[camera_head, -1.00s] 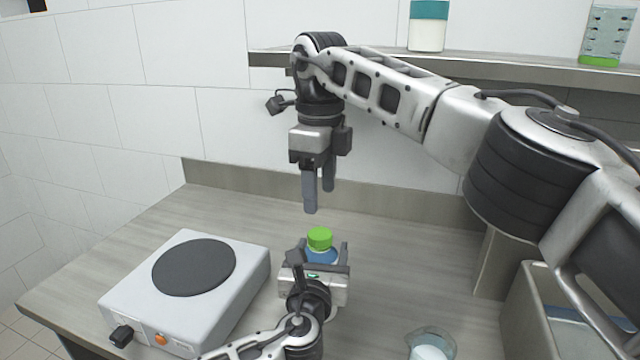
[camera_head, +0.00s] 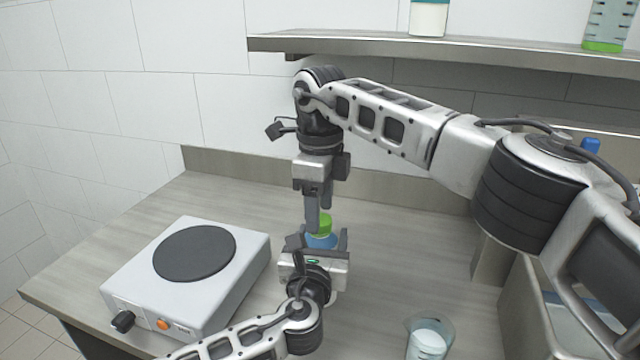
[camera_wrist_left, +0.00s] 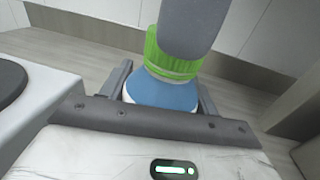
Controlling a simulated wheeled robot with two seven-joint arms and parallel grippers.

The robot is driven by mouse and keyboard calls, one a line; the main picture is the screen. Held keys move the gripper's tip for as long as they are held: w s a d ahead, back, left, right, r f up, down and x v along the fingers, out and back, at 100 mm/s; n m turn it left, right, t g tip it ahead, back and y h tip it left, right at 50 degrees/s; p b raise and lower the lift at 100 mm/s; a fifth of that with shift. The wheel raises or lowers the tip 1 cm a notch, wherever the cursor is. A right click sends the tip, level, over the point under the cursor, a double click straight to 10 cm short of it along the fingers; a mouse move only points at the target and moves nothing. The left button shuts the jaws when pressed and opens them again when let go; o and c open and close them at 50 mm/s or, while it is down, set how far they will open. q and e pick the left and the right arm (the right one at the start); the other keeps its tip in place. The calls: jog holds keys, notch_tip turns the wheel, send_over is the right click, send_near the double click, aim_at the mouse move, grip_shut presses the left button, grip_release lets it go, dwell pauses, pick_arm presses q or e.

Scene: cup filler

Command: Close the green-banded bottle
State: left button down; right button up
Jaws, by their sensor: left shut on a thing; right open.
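A bottle with a blue body (camera_head: 321,241) and a green cap (camera_head: 324,225) stands upright over the counter. The left wrist view shows its blue shoulder (camera_wrist_left: 163,94) and ribbed green cap (camera_wrist_left: 170,66) close up. My left gripper (camera_head: 322,246) is shut on the bottle's body, one finger on each side. My right gripper (camera_head: 319,215) points straight down at the cap from above, jaws open. One right finger (camera_wrist_left: 192,25) covers part of the cap in the left wrist view. Whether the fingers touch the cap, I cannot tell. The bottle's lower part is hidden.
A hotplate (camera_head: 235,280) stands left of the bottle. A glass beaker with white contents (camera_head: 429,342) is at the front right, beside a grey bin (camera_head: 520,300). A shelf (camera_head: 440,52) at the back holds a teal-topped jar (camera_head: 428,18) and a green-based container (camera_head: 606,25).

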jog(key=shift+f, duration=0.8)
jog(key=c, duration=1)
jog(key=shift+c, duration=0.2)
jog(key=shift+m, duration=0.9)
jog(key=o, duration=1.2)
jog(key=shift+c, duration=0.2)
jog(key=shift+r, duration=0.1)
notch_tip(320, 180, up, 12)
